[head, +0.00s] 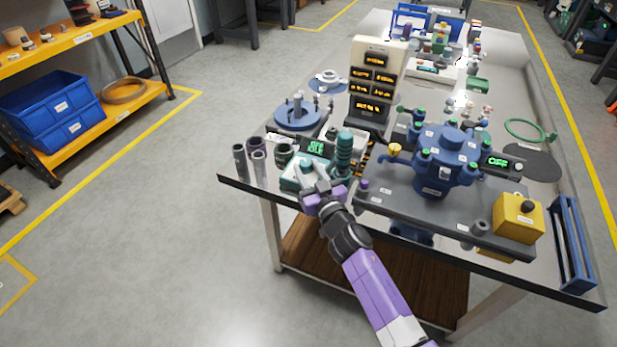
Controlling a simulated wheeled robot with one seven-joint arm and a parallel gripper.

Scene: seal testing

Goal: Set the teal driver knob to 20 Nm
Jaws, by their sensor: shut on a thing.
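The teal driver (290,183) is a low teal and white unit on the front left of the bench. A pale teal knob (306,162) shows on top of it. My purple and grey gripper (309,178) reaches in from the front and is shut on the knob; its fingers partly hide the knob and the unit. A small display (316,147) with green text stands just behind; its reading is too small to tell surely. A ribbed dark teal handle (344,150) stands upright to the right of my gripper.
Grey and dark sockets (259,165) stand to the left. A blue valve body (446,160) on a grey plate (440,208) fills the right. A beige panel with amber displays (378,75) stands behind. The bench's front edge (240,192) runs close by.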

